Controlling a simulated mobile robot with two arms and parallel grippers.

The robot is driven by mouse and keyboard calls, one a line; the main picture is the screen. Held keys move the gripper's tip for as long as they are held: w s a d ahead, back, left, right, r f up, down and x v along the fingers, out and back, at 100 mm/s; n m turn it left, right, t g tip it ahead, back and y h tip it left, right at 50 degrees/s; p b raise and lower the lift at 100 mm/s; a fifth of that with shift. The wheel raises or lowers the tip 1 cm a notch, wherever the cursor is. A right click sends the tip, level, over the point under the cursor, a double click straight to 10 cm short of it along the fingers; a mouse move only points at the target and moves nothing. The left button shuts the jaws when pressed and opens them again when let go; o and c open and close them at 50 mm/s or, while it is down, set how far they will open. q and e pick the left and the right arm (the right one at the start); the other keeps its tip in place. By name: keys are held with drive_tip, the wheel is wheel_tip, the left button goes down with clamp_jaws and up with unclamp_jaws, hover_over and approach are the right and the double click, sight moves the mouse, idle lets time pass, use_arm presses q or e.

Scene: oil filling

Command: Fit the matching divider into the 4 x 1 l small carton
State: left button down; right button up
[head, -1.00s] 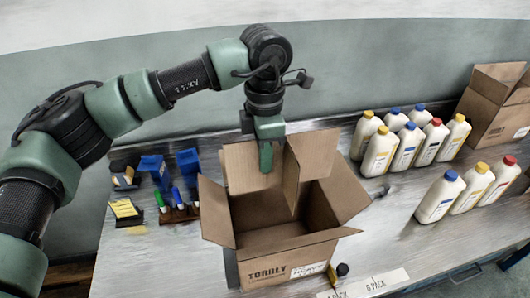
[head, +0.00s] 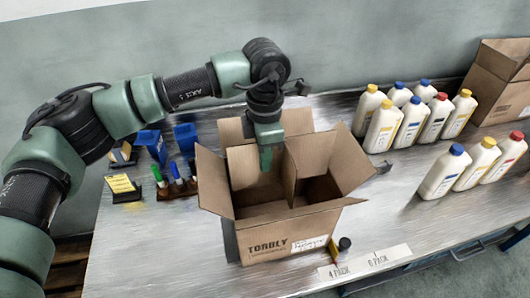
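The open carton (head: 268,246), brown with "TORBLY" printed on its front, stands upright on the bench with its flaps spread. The cardboard divider (head: 312,152), made of crossing panels, is upright at the carton's opening. Its lower part appears to be between the carton walls; its bottom edges are hard to see. My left gripper (head: 266,158) points down from above and is shut on a divider panel, with a green finger in front of it. The far finger is hidden by the panel. My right gripper is not in view.
Several white bottles (head: 383,128) with coloured caps stand at the right. Another brown carton (head: 498,85) is at the far right. Markers in a wooden holder (head: 178,188) and blue holders stand left.

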sight(265, 179)
use_arm(q)
wheel_tip(265, 179, down, 7)
drive_tip(key=shift+f+b, duration=0.1)
drive_tip(key=shift+b, duration=1.15)
wheel_tip(265, 179, down, 10)
drive_tip(key=b, duration=0.8)
drive_tip(key=shift+f, duration=0.25)
drive_tip(key=c, duration=1.6)
unclamp_jaws()
drive_tip(key=shift+o, duration=0.2)
drive_tip(key=shift+b, duration=0.3)
